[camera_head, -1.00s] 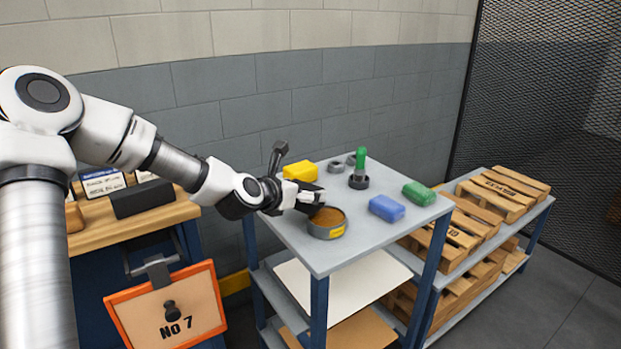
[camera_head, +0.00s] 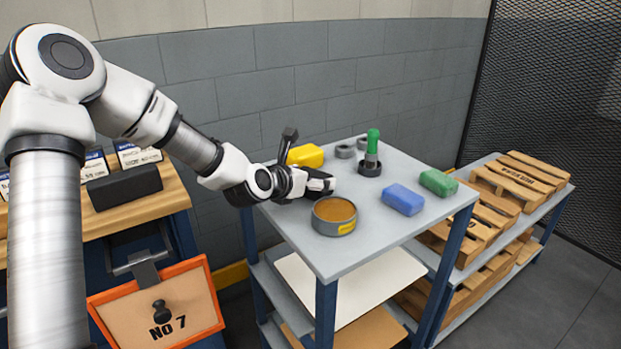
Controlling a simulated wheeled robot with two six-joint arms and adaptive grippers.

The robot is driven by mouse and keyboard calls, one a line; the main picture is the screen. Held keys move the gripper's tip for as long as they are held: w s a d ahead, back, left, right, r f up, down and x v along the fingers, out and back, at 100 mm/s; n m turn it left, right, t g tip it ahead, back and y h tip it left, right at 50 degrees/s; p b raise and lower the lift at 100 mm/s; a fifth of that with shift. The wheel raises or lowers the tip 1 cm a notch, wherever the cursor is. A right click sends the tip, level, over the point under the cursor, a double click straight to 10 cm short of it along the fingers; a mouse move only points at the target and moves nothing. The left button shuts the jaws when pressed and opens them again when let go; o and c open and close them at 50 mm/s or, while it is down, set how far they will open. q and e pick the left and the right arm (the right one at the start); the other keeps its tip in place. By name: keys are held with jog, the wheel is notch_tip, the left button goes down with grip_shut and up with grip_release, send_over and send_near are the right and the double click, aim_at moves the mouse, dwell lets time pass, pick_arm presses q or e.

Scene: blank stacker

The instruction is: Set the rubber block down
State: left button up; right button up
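My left gripper (camera_head: 318,185) is low over the left part of the grey table top (camera_head: 365,250), just behind a round grey tin with a brown top (camera_head: 334,214). It is seen from the side and small, so its finger opening and anything between the fingers cannot be made out. Which object is the rubber block is not clear. Block-shaped things on the table are yellow (camera_head: 305,156), blue (camera_head: 402,199) and green (camera_head: 438,182). A black block (camera_head: 125,186) lies on the wooden bench at the left. My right gripper is out of view.
A green-handled stamp-like tool (camera_head: 372,150) stands on a dark round base behind the blue block. Grey rings (camera_head: 345,151) lie near it. Wooden pallets (camera_head: 518,178) fill a shelf at the right. Bare table top lies to the right of the tin and at the front.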

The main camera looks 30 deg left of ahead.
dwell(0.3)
pick_arm(q)
jog(key=shift+r+p, duration=0.3)
jog(key=shift+p, duration=0.1)
jog(key=p+v, duration=0.3)
jog(key=v, duration=0.6)
jog(key=shift+s+r, duration=0.25)
jog(key=p+v, duration=0.1)
jog(key=p, duration=0.2)
jog(key=shift+s+r, duration=0.2)
jog(key=shift+s+p, duration=0.45)
jog(key=shift+p, duration=0.15)
jog(key=shift+f, duration=0.15)
